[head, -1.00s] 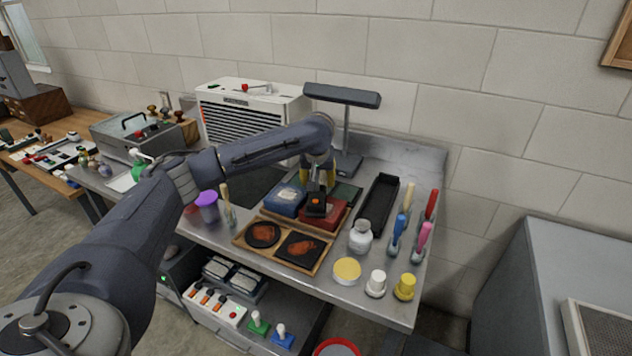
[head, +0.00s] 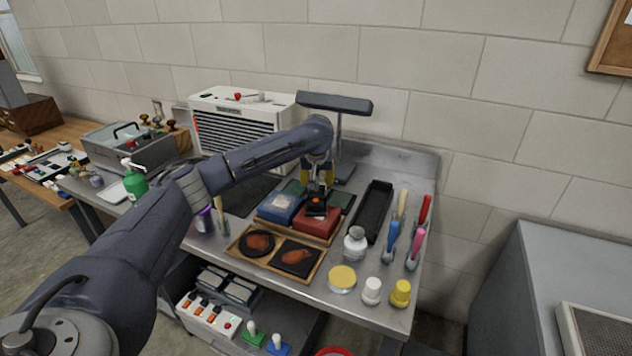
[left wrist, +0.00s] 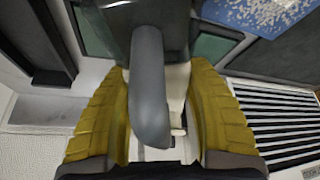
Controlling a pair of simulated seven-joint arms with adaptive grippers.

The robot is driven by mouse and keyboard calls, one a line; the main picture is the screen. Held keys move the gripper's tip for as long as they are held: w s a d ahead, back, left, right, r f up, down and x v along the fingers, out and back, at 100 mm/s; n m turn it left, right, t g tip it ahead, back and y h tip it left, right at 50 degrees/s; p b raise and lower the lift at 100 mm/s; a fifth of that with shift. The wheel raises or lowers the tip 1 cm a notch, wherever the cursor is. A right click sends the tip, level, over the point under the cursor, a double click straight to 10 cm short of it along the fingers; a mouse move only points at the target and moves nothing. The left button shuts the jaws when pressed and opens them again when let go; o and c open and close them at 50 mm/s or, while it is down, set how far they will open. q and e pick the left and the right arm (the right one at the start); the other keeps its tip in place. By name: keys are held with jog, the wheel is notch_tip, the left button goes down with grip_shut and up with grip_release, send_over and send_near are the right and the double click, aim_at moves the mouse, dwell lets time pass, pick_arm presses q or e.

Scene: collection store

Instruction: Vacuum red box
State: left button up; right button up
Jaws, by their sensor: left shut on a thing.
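The red box (head: 316,224) sits on the steel bench, beside a blue box (head: 277,211) in a wooden tray. My left gripper (head: 319,185) is above the red box, its yellow fingers shut on a small black handheld vacuum with an orange mark (head: 317,204). The vacuum's head is over the red box's top; I cannot tell whether they touch. In the left wrist view the fingers (left wrist: 165,95) are around the vacuum's grey handle (left wrist: 150,85). The blue box with pale specks (left wrist: 262,14) shows there at upper right; the red box is hidden there. My right gripper is out of view.
A dark pan (head: 258,243) and a square dark plate (head: 298,258) lie in front. A lamp (head: 335,104) and a white louvred unit (head: 240,118) stand behind. A black tray (head: 374,210), white jar (head: 355,244) and several brushes (head: 391,240) are to the right.

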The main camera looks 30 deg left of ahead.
aim_at(320, 186)
pick_arm(q)
jog(key=shift+w, duration=0.1)
jog(key=shift+w+a, duration=0.1)
jog(key=shift+w, duration=1.4)
jog(key=shift+w+d+r, duration=0.1)
jog(key=shift+d, duration=1.05)
jog(key=shift+s+d, duration=0.2)
jog(key=shift+s, duration=2.2)
jog(key=shift+s+d, duration=0.2)
jog(key=shift+s, duration=2.2)
jog(key=shift+w+a+f, duration=0.1)
jog(key=shift+w, duration=0.7)
jog(key=shift+w+a+f, duration=0.1)
jog(key=shift+w, duration=0.7)
